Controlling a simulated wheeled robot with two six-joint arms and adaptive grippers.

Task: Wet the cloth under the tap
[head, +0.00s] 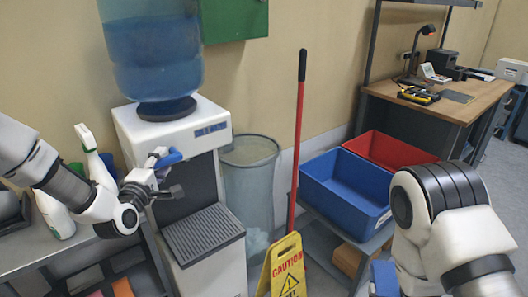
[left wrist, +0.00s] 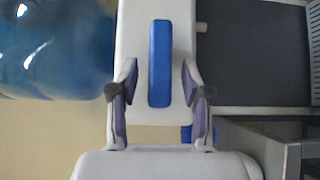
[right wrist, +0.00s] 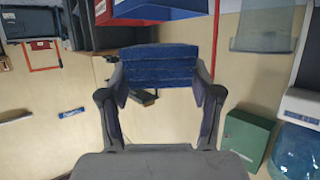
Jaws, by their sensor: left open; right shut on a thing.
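The water dispenser (head: 155,125) is white with a blue bottle on top. Its long blue tap lever (left wrist: 159,63) shows in the left wrist view. My left gripper (head: 160,176) is at the dispenser's front; its open fingers (left wrist: 159,82) stand on either side of the lever's lower part, apart from it. My right gripper (right wrist: 160,84) is shut on the folded blue cloth (right wrist: 160,62), held across between the fingers. A blue patch that looks like the cloth (head: 385,278) shows at the head view's bottom; my right arm hides the right fingers there.
A drip tray (head: 203,233) juts from the dispenser. A grey bin (head: 250,185), a red pole (head: 299,130) and a yellow caution sign (head: 283,268) stand to its right. Blue (head: 345,188) and red (head: 390,149) crates lie beyond. A spray bottle (head: 95,165) stands left.

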